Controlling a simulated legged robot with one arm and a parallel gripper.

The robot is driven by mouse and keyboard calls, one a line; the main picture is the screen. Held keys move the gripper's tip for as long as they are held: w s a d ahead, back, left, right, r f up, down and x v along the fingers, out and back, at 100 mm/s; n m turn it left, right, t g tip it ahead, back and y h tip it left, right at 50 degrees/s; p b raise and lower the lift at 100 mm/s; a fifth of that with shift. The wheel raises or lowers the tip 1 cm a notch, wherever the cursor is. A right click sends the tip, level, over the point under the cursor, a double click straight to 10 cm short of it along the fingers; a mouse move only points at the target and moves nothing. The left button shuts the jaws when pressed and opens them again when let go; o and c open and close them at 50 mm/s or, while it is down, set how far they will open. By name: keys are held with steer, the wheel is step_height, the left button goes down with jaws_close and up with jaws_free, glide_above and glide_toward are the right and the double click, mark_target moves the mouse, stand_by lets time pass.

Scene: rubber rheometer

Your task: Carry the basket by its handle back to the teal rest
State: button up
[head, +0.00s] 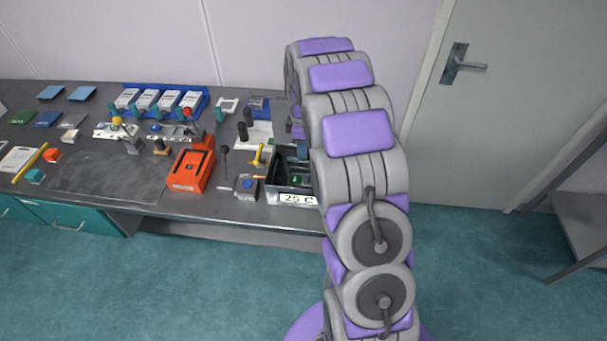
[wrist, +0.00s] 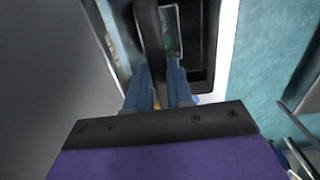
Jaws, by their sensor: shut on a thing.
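In the wrist view my gripper (wrist: 159,88) has its two blue fingers closed on the dark bar of a handle (wrist: 152,35). A basket with something green (wrist: 170,25) shows below the bar, within a dark container with a pale rim (wrist: 229,45). In the head view this looks like the black tray labelled "25 C" (head: 298,199) at the table's front right. My arm hides its right side and most of my gripper there. I cannot tell whether the basket touches the container floor. A small teal block (head: 35,177) lies far left; I cannot tell which thing is the teal rest.
An orange box (head: 191,170), a small grey device with a blue top (head: 246,187) and a yellow-handled tool (head: 258,155) stand left of the tray. A blue rack (head: 205,96) is at the back. The dark mat (head: 105,178) at front left is clear.

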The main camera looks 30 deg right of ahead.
jaws_close()
steer(key=shift+r, duration=0.2)
steer(key=shift+r+p, duration=0.65)
steer(key=shift+r, duration=0.7)
